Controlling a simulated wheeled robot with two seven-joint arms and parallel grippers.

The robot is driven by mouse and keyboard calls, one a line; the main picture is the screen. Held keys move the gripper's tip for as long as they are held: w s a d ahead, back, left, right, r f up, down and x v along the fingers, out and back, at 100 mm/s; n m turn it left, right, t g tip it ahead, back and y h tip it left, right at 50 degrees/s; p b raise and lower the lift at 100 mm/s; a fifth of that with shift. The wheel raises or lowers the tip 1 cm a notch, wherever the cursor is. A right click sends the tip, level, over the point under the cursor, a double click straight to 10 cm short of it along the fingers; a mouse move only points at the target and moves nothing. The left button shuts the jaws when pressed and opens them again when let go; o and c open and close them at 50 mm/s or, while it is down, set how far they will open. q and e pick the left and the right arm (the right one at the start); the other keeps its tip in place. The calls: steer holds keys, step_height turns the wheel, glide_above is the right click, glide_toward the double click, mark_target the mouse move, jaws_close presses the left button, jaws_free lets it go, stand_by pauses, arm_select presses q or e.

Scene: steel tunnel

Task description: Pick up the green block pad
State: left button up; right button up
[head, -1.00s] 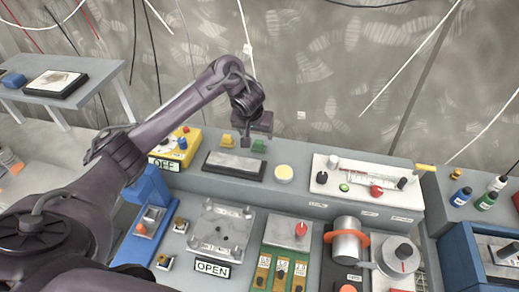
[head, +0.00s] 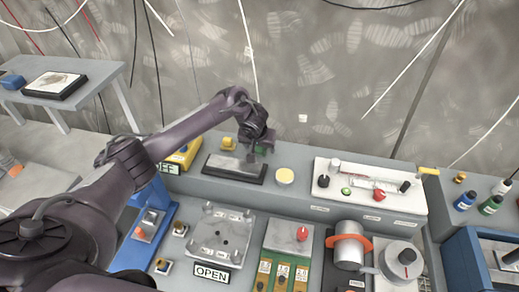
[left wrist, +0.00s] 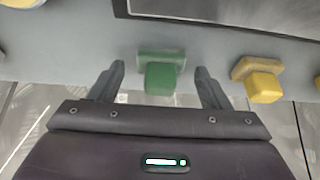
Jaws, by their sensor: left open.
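The green block pad (left wrist: 161,76) shows in the left wrist view between the two fingertips of my left gripper (left wrist: 159,70). It has a flat piece with a smaller block standing out of it. There is a gap on each side, and the fingers do not appear to touch it. In the head view the green block pad (head: 264,150) is mostly hidden behind my left gripper (head: 262,152), which is low over the back ledge. The left gripper is open and empty. My right gripper is not in view.
A yellow block (left wrist: 258,79) sits close to the right finger in the left wrist view. The wall (head: 330,90) is behind.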

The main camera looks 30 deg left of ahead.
arm_select(q)
steer(key=shift+c, duration=0.4)
steer(key=c, duration=1)
step_height(320, 180, up, 8)
steer(key=shift+f, duration=0.1)
step_height(320, 180, up, 12)
steer(key=p, duration=0.7)
